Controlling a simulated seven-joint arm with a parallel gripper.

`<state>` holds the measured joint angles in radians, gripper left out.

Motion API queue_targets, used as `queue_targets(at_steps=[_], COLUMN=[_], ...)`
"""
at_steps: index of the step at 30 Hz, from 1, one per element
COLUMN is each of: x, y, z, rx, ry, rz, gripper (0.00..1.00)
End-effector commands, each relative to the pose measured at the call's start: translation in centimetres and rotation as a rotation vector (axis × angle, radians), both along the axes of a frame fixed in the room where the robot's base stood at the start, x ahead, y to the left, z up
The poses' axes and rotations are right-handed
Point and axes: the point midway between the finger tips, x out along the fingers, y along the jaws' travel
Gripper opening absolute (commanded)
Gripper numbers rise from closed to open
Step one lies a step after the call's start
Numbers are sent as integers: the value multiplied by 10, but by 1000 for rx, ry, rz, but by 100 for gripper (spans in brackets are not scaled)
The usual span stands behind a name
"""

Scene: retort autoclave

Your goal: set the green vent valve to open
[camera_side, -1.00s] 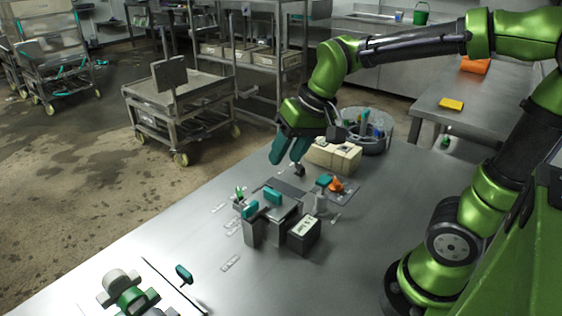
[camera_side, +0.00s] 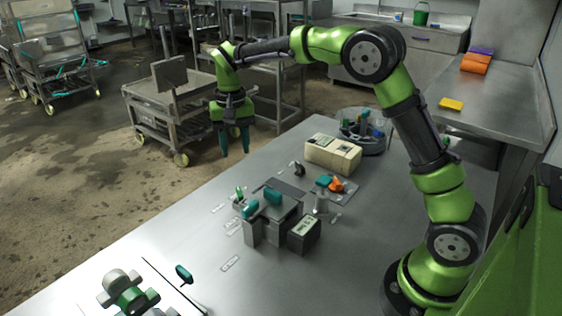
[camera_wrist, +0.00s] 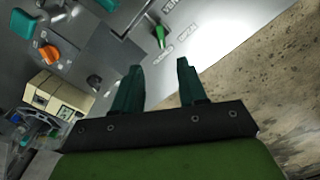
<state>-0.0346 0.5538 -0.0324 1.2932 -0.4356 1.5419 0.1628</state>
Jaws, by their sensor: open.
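The green vent valve is a small bright green handle (camera_wrist: 160,37) on the grey panel in the wrist view, at top centre beyond my fingertips. Its long side runs nearly up and down there, its lower end close to one of the printed labels, too small to read surely. In the side view the green handle (camera_side: 239,191) stands small at the left rear of the fixture. My gripper (camera_side: 234,153) is raised beyond the table's left edge, behind and apart from the valve. Its teal fingers (camera_wrist: 157,65) are open with nothing between them.
An orange knob (camera_side: 336,185), a cream box (camera_side: 333,154) and a round grey bin (camera_side: 365,135) lie further right. A teal lever (camera_side: 184,273) stands at the front left.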

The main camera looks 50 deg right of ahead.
Motion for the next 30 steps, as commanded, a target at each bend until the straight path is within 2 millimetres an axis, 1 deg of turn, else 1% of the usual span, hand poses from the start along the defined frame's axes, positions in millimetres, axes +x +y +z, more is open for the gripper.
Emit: queue_targets(at_steps=[1,3,12,18,24,30], x=[-1,-1,-1,0,0,0], y=[0,0,0,0,0,0], z=[-12,-28,-93,-125,-138,-140], rx=[1,0,1,1,2,1], ry=[7,6,3,2,-1,-2], rz=[0,0,2,0,1,1], gripper=[42,42,42,42,42,42])
